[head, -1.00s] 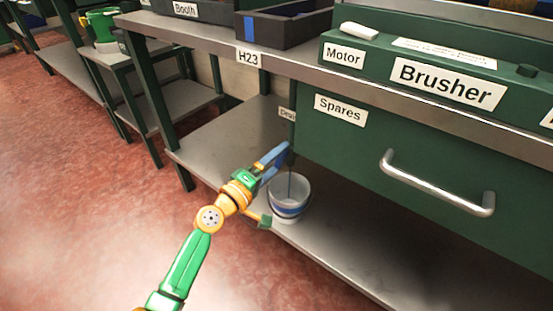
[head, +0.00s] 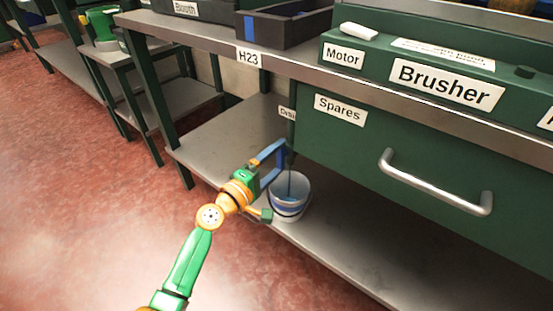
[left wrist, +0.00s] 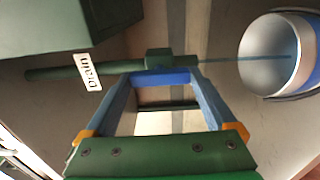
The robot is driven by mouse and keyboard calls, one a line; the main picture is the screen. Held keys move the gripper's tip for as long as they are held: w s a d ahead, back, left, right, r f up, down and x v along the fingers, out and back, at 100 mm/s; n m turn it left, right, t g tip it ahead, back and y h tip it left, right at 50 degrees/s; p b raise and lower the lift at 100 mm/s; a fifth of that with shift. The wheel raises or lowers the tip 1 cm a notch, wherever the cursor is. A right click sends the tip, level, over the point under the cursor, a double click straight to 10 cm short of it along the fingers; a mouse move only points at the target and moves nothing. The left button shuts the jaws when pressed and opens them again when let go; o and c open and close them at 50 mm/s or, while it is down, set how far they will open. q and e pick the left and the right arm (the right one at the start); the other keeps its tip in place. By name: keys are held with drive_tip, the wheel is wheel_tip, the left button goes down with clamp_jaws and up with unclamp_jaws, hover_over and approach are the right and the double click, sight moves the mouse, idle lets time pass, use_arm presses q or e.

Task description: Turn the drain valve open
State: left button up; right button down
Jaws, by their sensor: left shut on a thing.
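The dark green drain pipe (left wrist: 55,73) with its white "Drain" label (left wrist: 91,71) runs across the left wrist view to a square valve body (left wrist: 158,60). A bright blue handle (left wrist: 168,77) sits against the valve body. My left gripper (head: 280,155) has blue fingers, which are shut on the handle from both sides. A thin bluish stream (left wrist: 235,59) runs from the pipe's end into a white bucket (left wrist: 265,40). The bucket (head: 287,209) stands on the lower shelf, with blue inside it. In the head view the valve is mostly hidden behind the gripper and the drawer unit.
The green drawer unit labelled "Spares" (head: 340,109), with a metal handle (head: 435,185), hangs just right of the gripper. The bench top (head: 190,33) is above, and the lower shelf (head: 220,140) is clear left of the bucket. The red floor (head: 80,200) is open at left.

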use_arm(q)
drive_tip(key=o, duration=1.1)
drive_tip(key=shift+c, duration=0.2)
drive_tip(key=shift+s+a, duration=0.1)
use_arm(e)
drive_tip(key=shift+r, duration=0.1)
use_arm(q)
drive_tip(key=p+v, duration=0.1)
drive_tip(key=v, duration=0.6)
use_arm(e)
drive_tip(key=f, duration=0.1)
drive_tip(key=s+f, duration=0.1)
drive_tip(key=f, duration=0.1)
drive_tip(key=shift+s+d, duration=0.15)
drive_tip(key=shift+s, duration=0.1)
use_arm(q)
drive_tip(key=shift+f, duration=0.1)
